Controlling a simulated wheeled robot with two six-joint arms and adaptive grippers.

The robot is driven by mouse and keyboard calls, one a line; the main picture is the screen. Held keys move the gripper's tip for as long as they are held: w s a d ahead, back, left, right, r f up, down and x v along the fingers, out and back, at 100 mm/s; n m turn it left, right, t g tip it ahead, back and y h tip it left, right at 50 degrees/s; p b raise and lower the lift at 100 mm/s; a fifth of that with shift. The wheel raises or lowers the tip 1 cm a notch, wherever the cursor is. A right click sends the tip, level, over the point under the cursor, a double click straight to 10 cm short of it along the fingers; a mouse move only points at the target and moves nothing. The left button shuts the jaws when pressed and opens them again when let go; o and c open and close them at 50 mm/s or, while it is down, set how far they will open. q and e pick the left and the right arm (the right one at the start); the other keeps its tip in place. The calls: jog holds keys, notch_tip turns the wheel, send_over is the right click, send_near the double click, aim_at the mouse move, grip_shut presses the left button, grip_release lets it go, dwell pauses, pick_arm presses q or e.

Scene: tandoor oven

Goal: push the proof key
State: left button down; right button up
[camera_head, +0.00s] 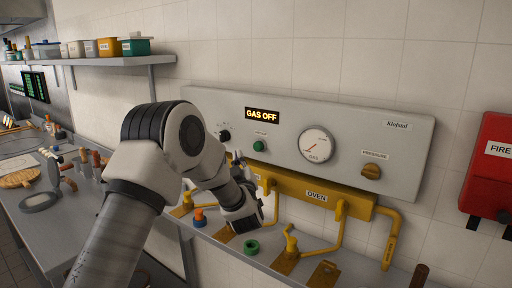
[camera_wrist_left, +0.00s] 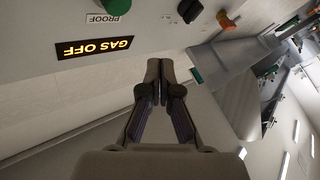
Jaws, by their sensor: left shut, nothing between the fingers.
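The proof key is a round green button (camera_head: 258,145) on the grey control panel (camera_head: 350,145), under a small label. It also shows at the top edge of the wrist view (camera_wrist_left: 116,6), partly cut off, beside an upside-down PROOF label. My left gripper (camera_head: 237,157) is near the panel, a little left of and below the button in the head view, partly hidden by my arm. In the wrist view its fingers (camera_wrist_left: 159,68) are together and empty, apart from the button in the picture. Whether they touch the panel cannot be told. My right gripper is not in view.
An orange GAS OFF display (camera_head: 263,115), a black knob (camera_head: 224,136), a gauge (camera_head: 317,145) and a brass pressure knob (camera_head: 371,171) are on the panel. Yellow pipes (camera_head: 340,207) run below it. A red fire box (camera_head: 490,165) hangs at right.

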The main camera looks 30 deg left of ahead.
aim_at(254, 145)
pick_arm(q)
jog(key=w, duration=0.6)
jog(key=shift+d, duration=0.25)
dwell(1.1)
jog(key=shift+w+b, duration=0.4)
jog(key=shift+w+d, duration=0.15)
jog(key=shift+w, duration=0.7)
dwell(0.8)
jog(key=shift+s+b, duration=0.55)
jog(key=shift+s, duration=0.7)
